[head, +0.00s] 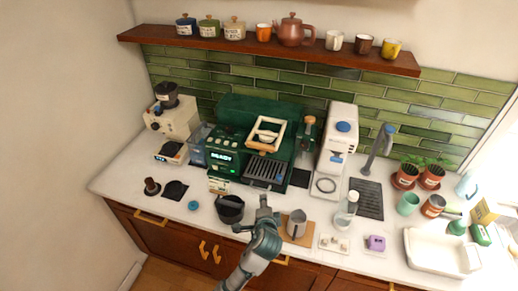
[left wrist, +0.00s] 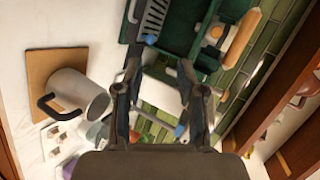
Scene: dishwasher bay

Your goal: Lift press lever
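The dark green coffee machine (head: 236,112) stands at the back of the counter with a lit display. A pale wooden square loop handle (head: 267,135) is on its front and looks like the press lever; I cannot be sure. A wooden bar on the green machine shows at the upper right of the left wrist view (left wrist: 241,36). My left gripper (head: 263,203) is in front of and below the machine, apart from the handle. In the left wrist view its two fingers (left wrist: 163,95) are spread with nothing held between them. My right gripper is not in view.
A black pot (head: 230,209) stands just left of my left gripper. A metal pitcher (head: 297,223) on a wooden board stands to its right. A white machine (head: 337,140) is right of the green one. A wooden shelf (head: 220,44) with cups hangs above.

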